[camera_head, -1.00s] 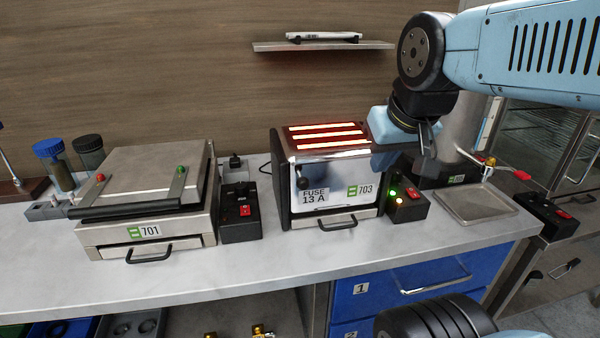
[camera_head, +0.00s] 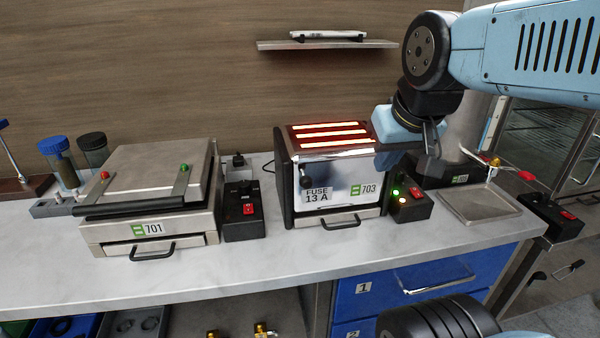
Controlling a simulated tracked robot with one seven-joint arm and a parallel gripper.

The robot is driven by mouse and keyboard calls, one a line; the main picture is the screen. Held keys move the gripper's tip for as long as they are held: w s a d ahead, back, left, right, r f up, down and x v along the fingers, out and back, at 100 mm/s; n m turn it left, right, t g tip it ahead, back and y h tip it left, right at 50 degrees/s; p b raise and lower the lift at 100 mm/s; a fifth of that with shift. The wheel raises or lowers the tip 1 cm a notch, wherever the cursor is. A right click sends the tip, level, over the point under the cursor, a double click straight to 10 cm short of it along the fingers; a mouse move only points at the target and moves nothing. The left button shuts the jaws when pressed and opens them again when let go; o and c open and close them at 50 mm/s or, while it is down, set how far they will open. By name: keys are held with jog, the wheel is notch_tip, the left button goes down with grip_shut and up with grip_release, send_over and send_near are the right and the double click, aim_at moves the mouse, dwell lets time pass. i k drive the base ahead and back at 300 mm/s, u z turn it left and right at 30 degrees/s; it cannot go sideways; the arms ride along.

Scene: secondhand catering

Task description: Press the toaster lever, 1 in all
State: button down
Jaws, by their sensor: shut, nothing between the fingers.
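The toaster (camera_head: 338,185) stands on the counter with its front towards me, marked 703 and "FUSE 13 A". Its top slots (camera_head: 327,132) glow bright orange.
A press grill (camera_head: 150,230) marked 701 stands left of the toaster, with a black switch box (camera_head: 240,212) between them. Another switch box (camera_head: 410,205) with lit green and amber lamps is at the toaster's right. A shallow metal tray (camera_head: 480,204) lies farther right. The counter front is clear.

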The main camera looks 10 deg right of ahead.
aim_at(306, 181)
jog(key=z, duration=0.1)
jog(key=k, duration=1.85)
jog(key=u, duration=0.65)
jog(key=i, duration=1.05)
